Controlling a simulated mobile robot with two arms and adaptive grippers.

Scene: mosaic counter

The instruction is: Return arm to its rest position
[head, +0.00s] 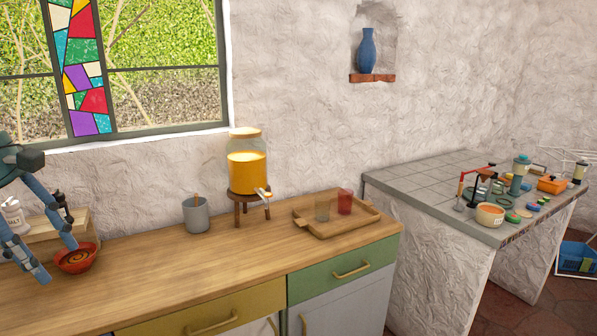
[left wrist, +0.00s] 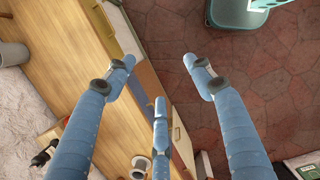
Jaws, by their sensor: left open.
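My left gripper (head: 58,240) comes in at the left edge of the head view, its blue fingers spread and empty. In that view its fingers overlap the red bowl (head: 88,262) on the counter; I see no contact. In the left wrist view the open gripper (left wrist: 158,64) has nothing between its fingers. Below them are the counter's drawer fronts and the tiled floor (left wrist: 185,100). My right gripper is not in view.
The wooden counter (head: 190,265) holds a grey cup (head: 196,216), a juice dispenser (head: 246,172) on a stand, and a tray (head: 318,228) with two glasses. A wooden box (head: 50,235) stands behind the bowl. A tiled table (head: 430,187) with several items is at right.

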